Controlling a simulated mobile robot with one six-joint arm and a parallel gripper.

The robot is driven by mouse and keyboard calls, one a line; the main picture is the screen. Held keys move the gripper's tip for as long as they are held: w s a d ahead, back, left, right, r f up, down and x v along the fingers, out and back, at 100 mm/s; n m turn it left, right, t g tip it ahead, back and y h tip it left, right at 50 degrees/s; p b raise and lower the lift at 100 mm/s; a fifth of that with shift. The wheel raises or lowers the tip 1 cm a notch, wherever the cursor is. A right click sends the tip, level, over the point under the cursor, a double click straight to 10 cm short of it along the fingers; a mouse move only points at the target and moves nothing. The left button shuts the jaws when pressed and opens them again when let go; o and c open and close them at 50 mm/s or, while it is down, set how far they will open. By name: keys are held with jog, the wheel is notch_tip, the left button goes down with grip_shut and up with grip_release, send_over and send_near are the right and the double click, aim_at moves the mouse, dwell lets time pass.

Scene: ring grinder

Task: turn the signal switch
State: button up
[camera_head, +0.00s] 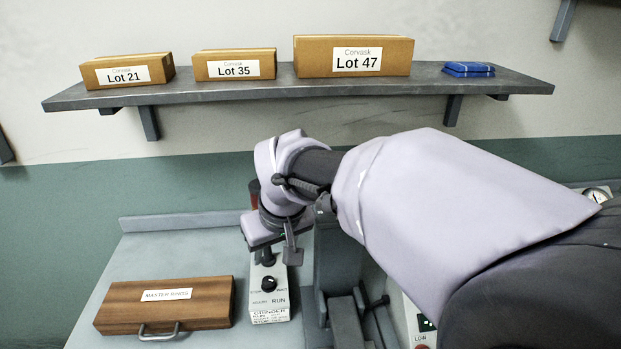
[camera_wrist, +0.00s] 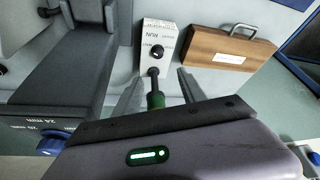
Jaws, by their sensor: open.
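The signal switch is a black round knob (camera_head: 269,284) on the sloping front of a pale box (camera_head: 268,310) marked RUN, with other small labels. The knob (camera_wrist: 157,52) also shows in the wrist view, just beyond my fingertips and apart from them. I cannot tell which label it points to. My gripper (camera_head: 275,251) is open and empty above and behind the knob, over the back of the box. In the wrist view a dark post with a green section (camera_wrist: 156,98) rises from the box and appears between my fingers (camera_wrist: 160,77). A red top (camera_head: 254,188) shows beside my wrist.
A wooden MASTER RINGS case (camera_head: 165,302) lies left of the box. The grey grinder body (camera_head: 337,258) stands close on the right. A shelf (camera_head: 215,93) above holds the cartons Lot 21, Lot 35 and Lot 47, and blue packs (camera_head: 468,69). The bench behind the case is clear.

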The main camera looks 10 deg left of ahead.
aim_at(268, 280)
jog(key=b+x, duration=0.2)
jog(key=x, duration=0.3)
jog(key=b+x, duration=0.2)
jog(key=x, duration=0.4)
jog(key=b+x, duration=0.2)
jog(key=x, duration=0.4)
jog(key=shift+w+d+f, duration=0.1)
jog(key=shift+d+f, duration=0.1)
jog(key=shift+d, duration=0.05)
grip_shut()
